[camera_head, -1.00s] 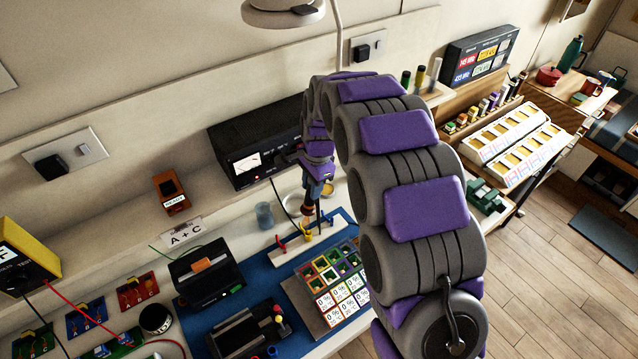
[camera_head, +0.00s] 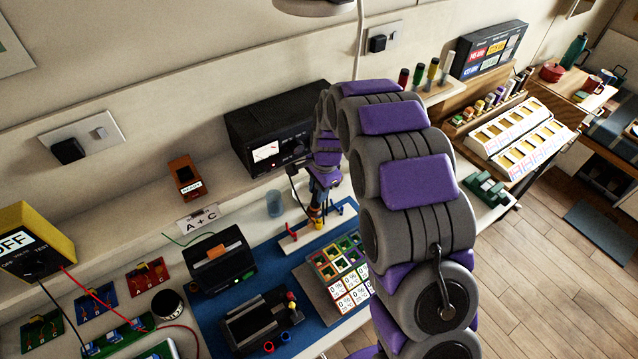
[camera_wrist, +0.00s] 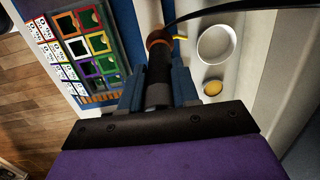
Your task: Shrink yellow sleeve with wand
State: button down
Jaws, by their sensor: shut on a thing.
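My gripper (camera_wrist: 157,92) is shut on the wand (camera_wrist: 158,62), a dark tool with an orange-brown collar near its front end. In the head view my gripper (camera_head: 322,186) is above the white bar (camera_head: 297,240), with the wand (camera_head: 316,212) pointing down over the bar's middle. A small yellow piece, seemingly the yellow sleeve (camera_wrist: 180,37), shows just right of the wand's collar in the wrist view. Whether they touch I cannot tell. A red piece (camera_head: 291,230) stands at the bar's left part.
A glass (camera_head: 274,203) and a black meter box (camera_head: 275,125) stand behind. A white dish (camera_wrist: 214,43) and a small yellow-filled cup (camera_wrist: 213,87) are near the wand.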

jog(key=shift+d+f, duration=0.1)
jog(key=shift+d, duration=0.05)
jog(key=shift+a+f, duration=0.45)
jog(key=shift+f, duration=0.2)
jog(key=shift+d+r+p, duration=0.1)
jog(key=shift+d+p, duration=0.4)
jog(key=shift+d, duration=1.1)
dwell(1.3)
jog(key=shift+a, duration=0.1)
